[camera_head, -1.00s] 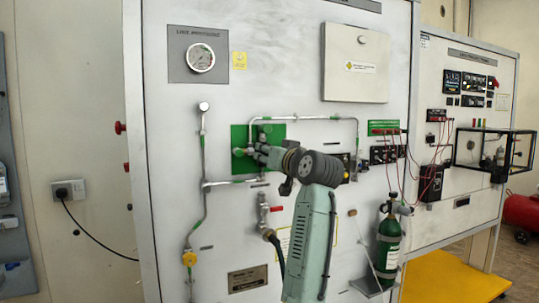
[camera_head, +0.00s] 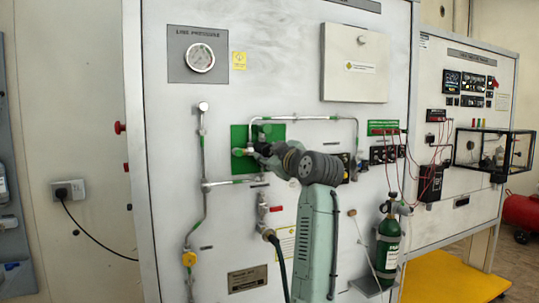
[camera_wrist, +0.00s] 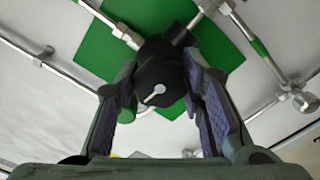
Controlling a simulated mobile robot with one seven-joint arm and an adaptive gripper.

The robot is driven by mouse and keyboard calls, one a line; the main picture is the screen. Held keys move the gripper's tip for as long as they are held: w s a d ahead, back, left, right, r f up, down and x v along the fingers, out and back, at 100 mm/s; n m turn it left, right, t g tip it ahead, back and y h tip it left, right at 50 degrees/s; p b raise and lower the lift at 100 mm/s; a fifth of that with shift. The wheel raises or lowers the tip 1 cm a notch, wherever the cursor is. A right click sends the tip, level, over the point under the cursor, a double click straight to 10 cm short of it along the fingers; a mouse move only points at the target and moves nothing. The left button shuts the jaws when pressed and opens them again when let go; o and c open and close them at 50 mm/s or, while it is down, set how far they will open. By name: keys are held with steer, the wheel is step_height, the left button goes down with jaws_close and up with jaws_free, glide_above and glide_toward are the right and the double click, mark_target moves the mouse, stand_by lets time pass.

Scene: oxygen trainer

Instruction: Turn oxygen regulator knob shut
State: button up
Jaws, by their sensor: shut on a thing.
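The oxygen regulator knob (camera_wrist: 160,82) is black, with a white pointer line on its face angled toward the lower left. It sits in front of a green backing plate (camera_wrist: 96,48) on the panel, which also shows in the head view (camera_head: 239,137). My gripper (camera_wrist: 159,92) has a finger on either side of the knob, both touching it. In the head view my gripper (camera_head: 262,151) reaches in front of the plate and hides most of the knob.
Metal pipes (camera_head: 204,140) run around the plate. A red-handled valve (camera_head: 273,209) with a black hose is below. A pressure gauge (camera_head: 200,58) is above left. A green oxygen cylinder (camera_head: 388,243) stands at the lower right.

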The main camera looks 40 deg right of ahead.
steer(key=shift+f+n, duration=0.15)
steer(key=shift+n, duration=0.35)
steer(key=o, duration=0.9)
steer(key=v, duration=1.2)
steer(key=shift+d, duration=0.1)
